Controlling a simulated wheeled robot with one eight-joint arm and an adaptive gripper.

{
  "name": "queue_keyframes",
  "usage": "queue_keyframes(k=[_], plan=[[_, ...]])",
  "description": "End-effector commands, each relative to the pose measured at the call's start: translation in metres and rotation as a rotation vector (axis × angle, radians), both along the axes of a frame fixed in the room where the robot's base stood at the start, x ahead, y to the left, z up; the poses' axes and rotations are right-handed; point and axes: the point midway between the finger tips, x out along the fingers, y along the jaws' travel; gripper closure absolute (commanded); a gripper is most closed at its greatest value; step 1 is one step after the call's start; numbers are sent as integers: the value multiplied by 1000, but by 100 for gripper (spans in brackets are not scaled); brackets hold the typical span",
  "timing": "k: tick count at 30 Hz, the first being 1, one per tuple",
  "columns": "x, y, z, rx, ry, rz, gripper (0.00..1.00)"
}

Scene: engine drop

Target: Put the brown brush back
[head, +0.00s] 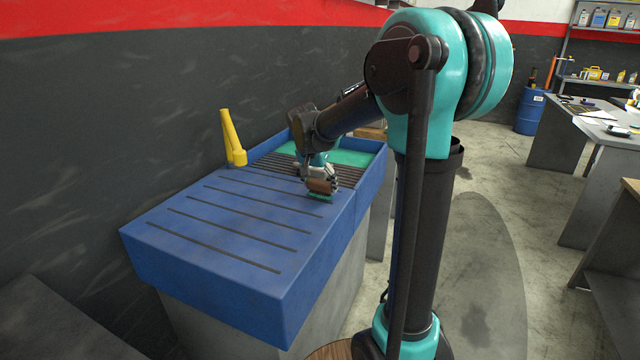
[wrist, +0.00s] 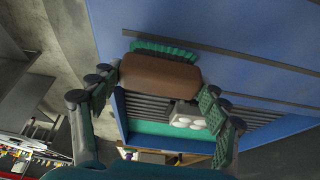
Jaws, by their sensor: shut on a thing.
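The brown brush (head: 320,186) has a brown back and green bristles pointing down. In the head view it is at the right side of the blue sink top, just over or on the grooved surface; I cannot tell whether the bristles touch it. In the wrist view the brush (wrist: 160,73) lies across between the two fingers, bristles toward the top of the picture. My gripper (wrist: 162,82) is shut on the brush, and in the head view my gripper (head: 326,176) partly hides it.
The blue sink top (head: 200,240) has dark grooves in front and a slatted, teal-lined basin (head: 352,157) behind. A yellow spout (head: 233,140) stands at its left edge. White rounded pieces (wrist: 187,121) lie by the slats. The near grooved area is clear.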

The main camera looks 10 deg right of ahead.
Motion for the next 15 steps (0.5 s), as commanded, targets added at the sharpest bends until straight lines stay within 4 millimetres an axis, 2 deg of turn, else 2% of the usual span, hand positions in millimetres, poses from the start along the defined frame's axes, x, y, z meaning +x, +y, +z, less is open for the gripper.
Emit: queue_keyframes(k=[6,7,12,15], plan=[[0,0,-6,0,0,0,60],[0,0,-7,0,0,0,24],[0,0,-6,0,0,0,4],[0,0,-6,0,0,0,4]])
